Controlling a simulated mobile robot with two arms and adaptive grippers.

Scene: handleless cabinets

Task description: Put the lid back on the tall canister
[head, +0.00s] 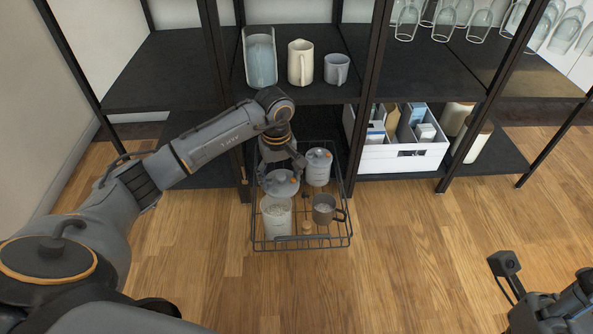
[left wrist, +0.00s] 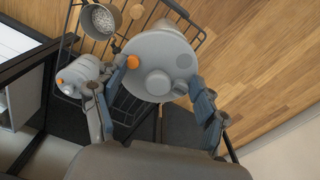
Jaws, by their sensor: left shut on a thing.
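The tall canister (head: 277,220), pale with light contents, stands upright and open-topped at the front left of the wire basket. The round grey lid (head: 283,181), with an orange spot, is just above and behind its mouth in the head view. My left gripper (head: 281,168) is shut on the lid; in the left wrist view its fingers are at either side of the lid (left wrist: 160,68). The lid hides most of the canister there, and I cannot tell whether they touch. Part of my right wrist (head: 560,308) shows at the bottom right; its fingertips are unclear.
The wire basket (head: 301,243) also holds a shorter lidded canister (head: 318,169), a grey mug (head: 323,209) and a small wooden item (head: 306,228). Black shelving (head: 410,78) stands behind, with a pitcher (head: 300,63) and a white bin (head: 400,158). Wooden floor in front is clear.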

